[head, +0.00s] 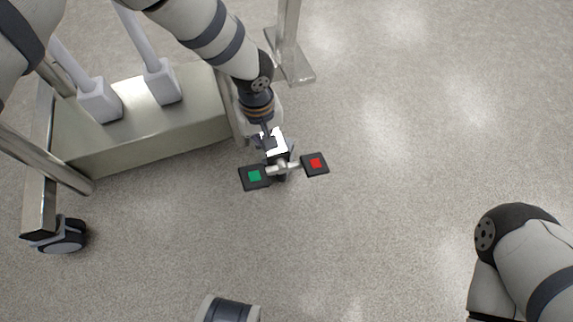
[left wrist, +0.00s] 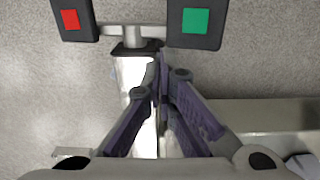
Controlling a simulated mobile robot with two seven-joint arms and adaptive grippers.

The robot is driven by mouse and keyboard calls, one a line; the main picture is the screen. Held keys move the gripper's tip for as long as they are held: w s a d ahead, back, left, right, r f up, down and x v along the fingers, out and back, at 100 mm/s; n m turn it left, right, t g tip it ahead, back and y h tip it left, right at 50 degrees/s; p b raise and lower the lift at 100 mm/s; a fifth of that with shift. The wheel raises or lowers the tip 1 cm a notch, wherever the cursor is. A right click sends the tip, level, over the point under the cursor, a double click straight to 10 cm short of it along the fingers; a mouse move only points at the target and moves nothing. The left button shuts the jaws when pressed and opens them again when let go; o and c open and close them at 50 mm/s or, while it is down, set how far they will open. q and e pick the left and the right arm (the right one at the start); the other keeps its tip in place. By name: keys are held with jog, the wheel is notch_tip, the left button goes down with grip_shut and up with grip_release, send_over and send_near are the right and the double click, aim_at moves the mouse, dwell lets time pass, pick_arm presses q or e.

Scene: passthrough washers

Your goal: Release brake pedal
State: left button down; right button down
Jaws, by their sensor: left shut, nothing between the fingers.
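The brake pedal is a rocker with a light grey crossbar and two black pads. One pad has a green square (head: 254,176) and sits at the left in the head view; the other has a red square (head: 315,163) and sits at the right. In the left wrist view the green pad (left wrist: 195,22) is at upper right, looking larger than the red pad (left wrist: 70,20) at upper left. My left gripper (head: 273,151) is shut and empty, close by the pedal's middle; its fingertips (left wrist: 160,62) show just below the green pad. Contact cannot be told.
A metal cart base (head: 150,135) with white posts stands at left, with a caster (head: 62,236) at its near corner. A metal upright with a foot plate (head: 291,68) stands beyond the pedal. My right arm is at lower right. The floor (head: 400,150) right of the pedal is clear.

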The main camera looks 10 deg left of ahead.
pick_arm(q)
jog(key=shift+f+b, duration=0.65)
jog(key=shift+f, duration=1.15)
dwell(0.6)
notch_tip(320, 180, up, 7)
jog(key=p, duration=0.4)
dwell(0.5)
